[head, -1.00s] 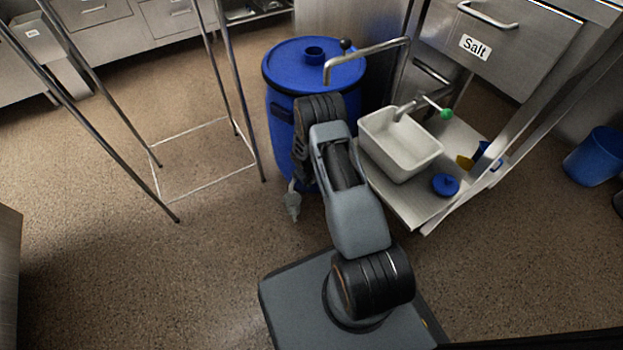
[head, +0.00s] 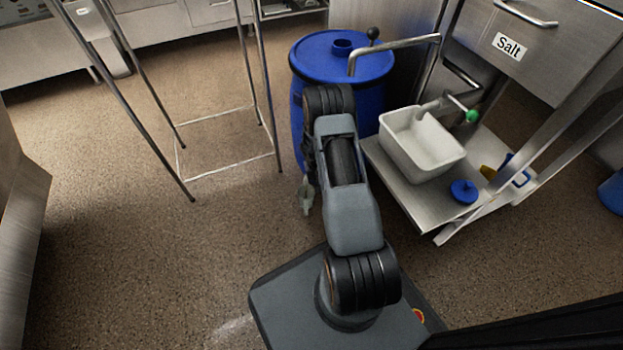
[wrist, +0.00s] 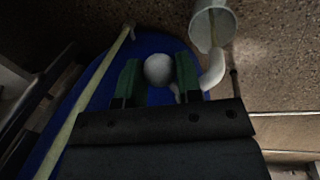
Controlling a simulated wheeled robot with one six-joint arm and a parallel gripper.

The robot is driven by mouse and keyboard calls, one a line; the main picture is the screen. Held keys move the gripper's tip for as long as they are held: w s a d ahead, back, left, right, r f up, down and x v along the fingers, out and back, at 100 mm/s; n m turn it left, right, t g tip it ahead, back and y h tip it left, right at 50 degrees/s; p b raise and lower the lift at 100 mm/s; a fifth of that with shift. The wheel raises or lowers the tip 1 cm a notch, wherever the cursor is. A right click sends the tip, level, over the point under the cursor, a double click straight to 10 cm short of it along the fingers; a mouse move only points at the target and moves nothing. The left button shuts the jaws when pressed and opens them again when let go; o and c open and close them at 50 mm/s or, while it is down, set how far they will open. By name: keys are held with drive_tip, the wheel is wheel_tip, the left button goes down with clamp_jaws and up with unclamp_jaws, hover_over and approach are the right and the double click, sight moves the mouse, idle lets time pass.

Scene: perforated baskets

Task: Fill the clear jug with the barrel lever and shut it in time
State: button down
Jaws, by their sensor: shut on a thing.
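My gripper (wrist: 158,80) is shut on a round grey knob (wrist: 158,69) between its green fingers. A pale curved handle (wrist: 214,70) runs beside it to a pale cylindrical vessel (wrist: 212,28), which looks like the clear jug. In the head view, a small pale shape hangs below my arm (head: 307,195) beside the barrel; I cannot make out its details. The blue barrel (head: 340,55) stands behind my arm, with a bent metal spout pipe (head: 400,43) and a black-knobbed lever (head: 373,33) on top. My fingers are hidden in the head view.
A white basin (head: 425,150) sits on a metal shelf (head: 400,200) right of the barrel, under a tap with a green knob (head: 472,116). A blue lid (head: 463,191) lies beside it. A metal frame (head: 230,160) stands left. The floor in front is clear.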

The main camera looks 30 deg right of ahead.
drive_tip(key=shift+w+d+r, duration=0.1)
drive_tip(key=shift+w+d, duration=0.05)
drive_tip(key=c, duration=1.1)
unclamp_jaws()
drive_tip(key=o, duration=0.3)
drive_tip(key=a+r+p, duration=0.1)
drive_tip(key=r+p, duration=0.1)
drive_tip(key=r, duration=0.2)
drive_tip(key=r+p, duration=0.2)
drive_tip(key=r, duration=0.3)
drive_tip(key=a+r+p, duration=0.1)
drive_tip(key=r, duration=0.3)
drive_tip(key=shift+w+a+r+p, duration=0.2)
drive_tip(key=shift+w+a+p, duration=0.15)
drive_tip(key=shift+p, duration=0.05)
